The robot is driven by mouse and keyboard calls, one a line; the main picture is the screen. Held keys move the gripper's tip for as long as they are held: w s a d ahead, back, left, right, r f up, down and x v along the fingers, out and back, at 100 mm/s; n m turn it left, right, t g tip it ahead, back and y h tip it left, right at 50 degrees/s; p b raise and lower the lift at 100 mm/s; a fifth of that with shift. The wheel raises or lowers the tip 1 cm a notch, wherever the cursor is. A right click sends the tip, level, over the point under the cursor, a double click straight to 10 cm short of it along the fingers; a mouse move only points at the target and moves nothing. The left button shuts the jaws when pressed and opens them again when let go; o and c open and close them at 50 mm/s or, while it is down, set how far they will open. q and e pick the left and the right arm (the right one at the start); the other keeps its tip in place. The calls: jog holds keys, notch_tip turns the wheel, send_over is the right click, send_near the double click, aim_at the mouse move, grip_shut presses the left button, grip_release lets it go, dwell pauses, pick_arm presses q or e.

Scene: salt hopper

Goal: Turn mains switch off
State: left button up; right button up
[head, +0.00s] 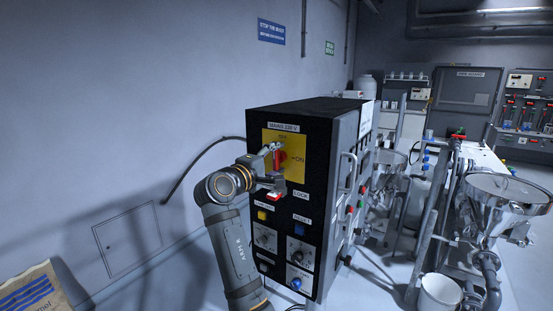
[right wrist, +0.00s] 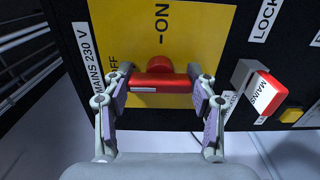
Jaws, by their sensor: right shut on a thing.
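The mains switch is a red handle (right wrist: 163,84) on a yellow plate (right wrist: 205,30) of the black cabinet; in the head view the red handle (head: 282,157) is partly covered by my gripper. The plate carries an OFF mark at its top and an ON mark at its right in the head view. My right gripper (right wrist: 161,80) has one finger at each end of the red bar and is shut on it. The bar runs up and down on the cabinet, in line with the OFF side. My left gripper is out of view.
Metal hoppers (head: 504,190) and a white bucket (head: 440,292) stand at the right. A paper sack (head: 35,290) lies at the lower left.

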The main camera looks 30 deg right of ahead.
jog(key=o, duration=1.2)
jog(key=shift+a, duration=0.1)
jog(key=shift+c, duration=0.2)
